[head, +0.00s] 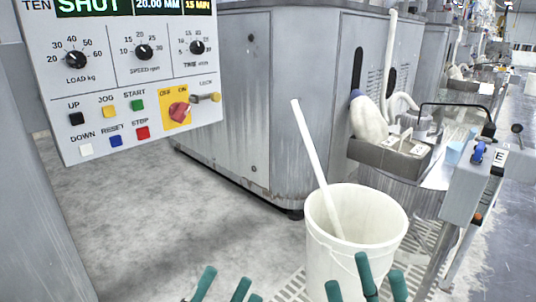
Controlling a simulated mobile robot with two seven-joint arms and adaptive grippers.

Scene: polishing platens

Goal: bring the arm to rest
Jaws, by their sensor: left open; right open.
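My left gripper (229,284) shows at the bottom edge, left of centre, as a few teal fingers spread apart, with nothing visible between them. My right gripper (366,277) shows at the bottom edge to its right, with teal fingers also spread. They overlap the lower part of a white bucket (326,258) in the picture; I cannot tell whether they touch it. The palms and most of both arms are outside the frame.
A pale rod (309,150) leans in the bucket. A control panel (120,75) with knobs and buttons hangs at upper left. A grey machine cabinet (260,110) stands behind. A small box with an E label (474,185) is at right. Bare floor (140,220) lies left.

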